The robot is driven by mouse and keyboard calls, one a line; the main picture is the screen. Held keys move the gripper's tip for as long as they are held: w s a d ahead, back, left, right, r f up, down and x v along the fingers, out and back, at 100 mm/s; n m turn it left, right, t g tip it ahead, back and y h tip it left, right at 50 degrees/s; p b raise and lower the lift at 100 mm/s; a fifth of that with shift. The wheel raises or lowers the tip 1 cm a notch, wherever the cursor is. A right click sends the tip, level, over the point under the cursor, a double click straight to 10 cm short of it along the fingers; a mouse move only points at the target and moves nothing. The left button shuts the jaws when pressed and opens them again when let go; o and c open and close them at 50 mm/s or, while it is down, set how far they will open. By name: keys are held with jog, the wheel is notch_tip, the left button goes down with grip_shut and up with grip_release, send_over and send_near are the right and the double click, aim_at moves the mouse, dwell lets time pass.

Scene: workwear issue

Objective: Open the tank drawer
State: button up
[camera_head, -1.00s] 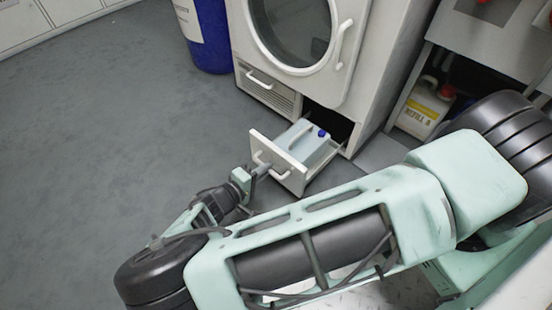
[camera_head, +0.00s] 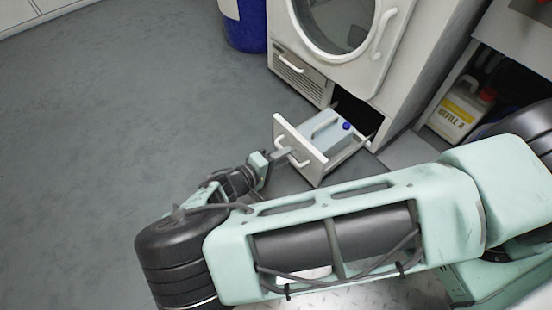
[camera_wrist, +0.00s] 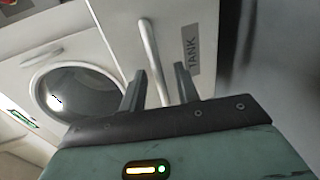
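The tank drawer (camera_head: 299,152) stands pulled out from the lower right of the white machine, with a pale tank (camera_head: 325,135) with a blue cap inside it. Its bar handle (camera_wrist: 152,60) shows in the wrist view beside a label reading TANK. My gripper (camera_head: 284,154) is at the drawer's front, at the handle. In the wrist view my gripper (camera_wrist: 160,72) has its two fingers apart, one on each side of the bar, with a visible gap to the right finger. Whether the left fingertip touches the bar is unclear.
The white machine (camera_head: 398,75) has a round door above the drawer and a grille panel (camera_head: 298,78) to its left. A blue barrel (camera_head: 246,30) stands left of it. A REFILL A canister (camera_head: 458,110) sits under the shelf at right. The floor (camera_head: 120,110) at left is clear.

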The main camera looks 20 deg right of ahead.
jog(key=p+v, duration=0.4)
jog(key=v, duration=1.3)
jog(key=shift+a+p, duration=0.25)
jog(key=shift+p, duration=0.15)
